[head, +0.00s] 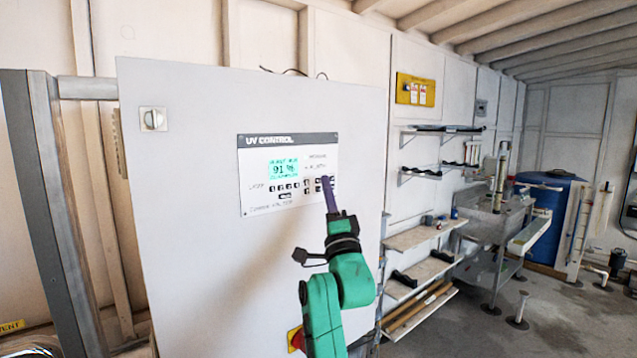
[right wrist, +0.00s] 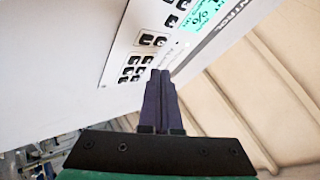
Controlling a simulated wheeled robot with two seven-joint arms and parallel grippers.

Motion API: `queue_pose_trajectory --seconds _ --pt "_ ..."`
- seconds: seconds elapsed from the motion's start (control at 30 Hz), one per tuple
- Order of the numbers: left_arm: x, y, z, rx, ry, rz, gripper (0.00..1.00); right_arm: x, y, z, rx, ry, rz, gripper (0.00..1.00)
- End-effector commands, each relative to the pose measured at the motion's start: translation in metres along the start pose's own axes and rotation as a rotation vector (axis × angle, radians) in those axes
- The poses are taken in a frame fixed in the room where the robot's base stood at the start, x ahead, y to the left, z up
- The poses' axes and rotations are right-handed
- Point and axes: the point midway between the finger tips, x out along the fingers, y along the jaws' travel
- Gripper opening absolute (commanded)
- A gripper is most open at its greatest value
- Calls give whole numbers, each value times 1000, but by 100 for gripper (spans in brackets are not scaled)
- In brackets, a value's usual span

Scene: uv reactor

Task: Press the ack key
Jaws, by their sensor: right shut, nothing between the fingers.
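The UV control panel (head: 253,165) is a white plate with a dark title bar on a large white cabinet door. It has a lit cyan display (head: 284,168) and rows of small black keys (head: 287,187). The key labels are too small to read, so I cannot tell which is the ack key. My right gripper (head: 325,181) is shut and empty, its purple fingers at the panel's right-hand keys, hiding some of them. In the right wrist view, the fingertips (right wrist: 162,74) are close to the keys (right wrist: 133,69); I cannot tell whether they touch. My left gripper is out of view.
A red and yellow button (head: 296,339) is low, partly behind my right arm. Shelves (head: 420,237), a sink bench and a blue barrel (head: 550,220) stand to the right.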

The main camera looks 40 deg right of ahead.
Motion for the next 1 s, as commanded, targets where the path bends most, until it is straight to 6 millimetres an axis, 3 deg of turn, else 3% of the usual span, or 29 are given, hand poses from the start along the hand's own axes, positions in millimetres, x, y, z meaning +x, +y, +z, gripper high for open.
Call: queue_pose_trajectory --seconds 0.37,0.8,1.0 --pt "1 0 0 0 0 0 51 -4 -2 -3 -1 0 0 0" --pt "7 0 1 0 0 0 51 -34 -24 -24 -1 0 -1 0" --pt "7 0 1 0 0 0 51 -36 -26 -26 -1 0 1 0"
